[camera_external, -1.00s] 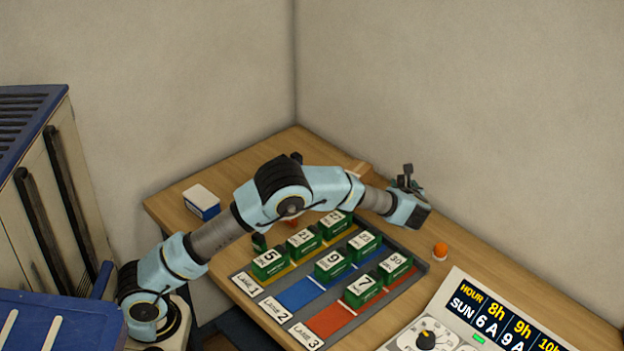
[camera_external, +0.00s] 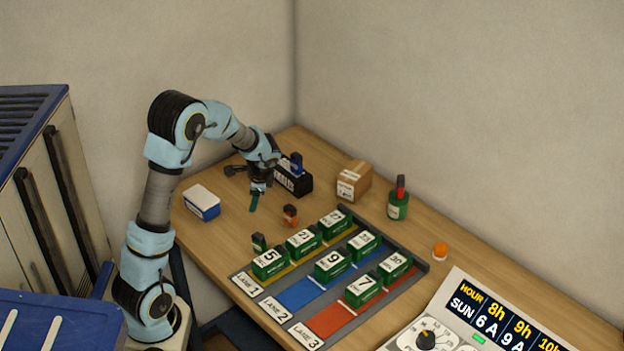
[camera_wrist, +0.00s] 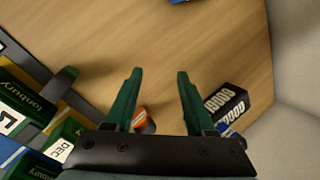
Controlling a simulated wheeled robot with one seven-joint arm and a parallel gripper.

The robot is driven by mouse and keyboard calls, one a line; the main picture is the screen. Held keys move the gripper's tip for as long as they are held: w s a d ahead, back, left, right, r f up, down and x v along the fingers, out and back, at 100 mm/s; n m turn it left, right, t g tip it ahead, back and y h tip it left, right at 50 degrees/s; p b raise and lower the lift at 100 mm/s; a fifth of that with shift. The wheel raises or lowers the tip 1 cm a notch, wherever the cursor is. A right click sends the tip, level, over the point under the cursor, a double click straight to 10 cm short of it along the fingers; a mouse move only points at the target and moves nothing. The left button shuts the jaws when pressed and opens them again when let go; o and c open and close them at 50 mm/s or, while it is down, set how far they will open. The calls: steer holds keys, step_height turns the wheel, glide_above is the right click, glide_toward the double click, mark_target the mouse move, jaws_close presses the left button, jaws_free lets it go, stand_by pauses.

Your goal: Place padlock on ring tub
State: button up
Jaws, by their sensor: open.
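A small orange-and-dark item (camera_external: 289,215), which may be the padlock, stands on the table in front of the black box. It also shows in the wrist view (camera_wrist: 140,118), beside my left finger and partly hidden. A low blue tub with a white top (camera_external: 202,202), probably the ring tub, sits at the table's left edge. Only a blue corner of it seems to show at the top of the wrist view (camera_wrist: 180,2). My gripper (camera_external: 256,200) is open and empty, above the table between tub and orange item. Its green fingers (camera_wrist: 160,75) point at bare wood.
A black box (camera_external: 292,183) with white lettering stands close to my gripper, with a blue item (camera_external: 297,163) by it. A cardboard box (camera_external: 350,185) and a red-topped green bottle (camera_external: 398,204) are further right.

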steer(key=s+a+n, duration=0.2)
steer(key=a, duration=0.1)
steer(key=s+a+n+g+h, duration=0.1)
steer(key=s+a+n, duration=0.1)
steer(key=a+n, duration=0.1)
steer(key=s+a+n, duration=0.2)
steer(key=s+a, duration=0.1)
steer(key=a, duration=0.1)
steer(key=shift+s+f+n+g, duration=0.1)
steer(key=shift+f+n+g, duration=0.25)
steer(key=shift+n+g, duration=0.05)
steer(key=s+a+f+n+h, duration=0.1)
steer(key=s+a+n, duration=0.4)
steer(key=s+n, duration=0.2)
steer(key=shift+s+a+n+h, duration=0.25)
steer(key=shift+s+n+h, duration=0.1)
steer(key=shift+n+h, duration=0.05)
